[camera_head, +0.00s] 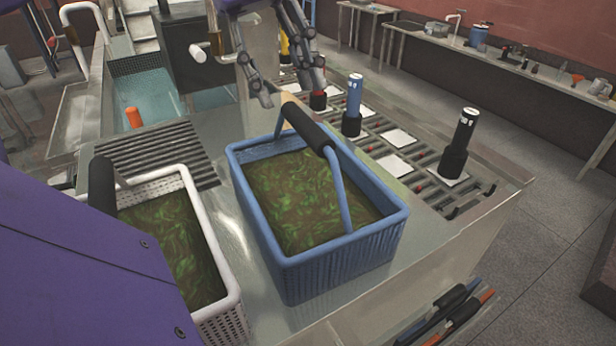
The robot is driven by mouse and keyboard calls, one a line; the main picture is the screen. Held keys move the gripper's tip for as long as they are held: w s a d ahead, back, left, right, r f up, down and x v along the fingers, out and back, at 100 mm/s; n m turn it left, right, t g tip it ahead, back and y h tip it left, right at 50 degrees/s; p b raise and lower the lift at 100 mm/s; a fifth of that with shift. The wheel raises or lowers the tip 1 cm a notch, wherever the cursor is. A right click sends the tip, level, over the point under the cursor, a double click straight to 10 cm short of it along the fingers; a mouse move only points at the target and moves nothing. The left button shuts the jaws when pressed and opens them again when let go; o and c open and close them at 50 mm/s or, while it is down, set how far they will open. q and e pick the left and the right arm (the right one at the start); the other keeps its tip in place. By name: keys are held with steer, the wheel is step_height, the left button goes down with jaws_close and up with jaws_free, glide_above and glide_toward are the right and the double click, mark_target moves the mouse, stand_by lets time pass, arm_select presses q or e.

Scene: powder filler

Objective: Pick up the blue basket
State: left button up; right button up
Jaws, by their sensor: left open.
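The blue basket (340,261) stands upright on the metal counter, filled with green-brown leafy stuff. Its blue handle is raised and has a dark grip (306,128) at the top. My left gripper (292,98) is open and empty, pointing down just behind and above the handle grip in the picture. Its two fingers are spread apart to the left and right. I cannot tell whether a finger touches the handle. My right gripper is not in view.
A white basket (233,299) with similar contents stands close on the left. Blue (353,104) and black (460,143) cylinders stand on a roller rack (425,181) behind and right. A ribbed drain area (150,152) lies behind the baskets. Tool handles (455,308) stick out at the front right edge.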

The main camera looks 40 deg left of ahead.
mark_target(303, 117)
arm_select(q)
steer(key=shift+w+a, duration=0.15)
steer(key=shift+f, duration=0.2)
steer(key=x, duration=0.3)
steer(key=p+x, duration=0.1)
steer(key=x, duration=0.3)
steer(key=shift+d, duration=0.4)
steer(key=c, duration=1.1)
steer(key=shift+r, duration=0.1)
